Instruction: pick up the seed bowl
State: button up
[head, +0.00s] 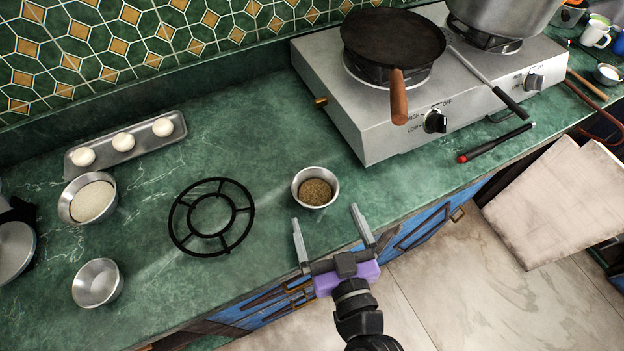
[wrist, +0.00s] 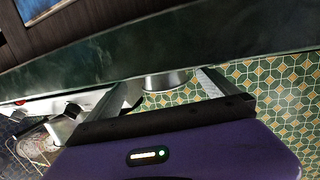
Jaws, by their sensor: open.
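The seed bowl (head: 316,187) is a small metal bowl with brown seeds in it. It stands upright on the green counter, right of the black ring trivet. My gripper (head: 328,226) is open and empty at the counter's front edge, its two fingers pointing toward the bowl. In the head view the bowl lies just beyond the fingertips, apart from them. In the wrist view the bowl's side (wrist: 166,80) shows between the two fingers (wrist: 165,92). The seeds are hidden there.
The black trivet (head: 180,228) lies left of the bowl. The gas hotplate (head: 372,140) with a pan (head: 392,38) stands to the right and behind. Counter around the seed bowl is clear.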

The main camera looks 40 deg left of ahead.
aim_at(322, 208)
jog(key=x, duration=0.2)
jog(key=p+x, duration=0.1)
jog(key=shift+a+r, duration=0.2)
jog(key=shift+r, duration=0.05)
jog(key=shift+p+x, duration=0.75)
jog(key=shift+x, duration=1.5)
jog(key=shift+s, duration=0.1)
jog(key=c, duration=1.4)
jog(key=shift+r, duration=0.1)
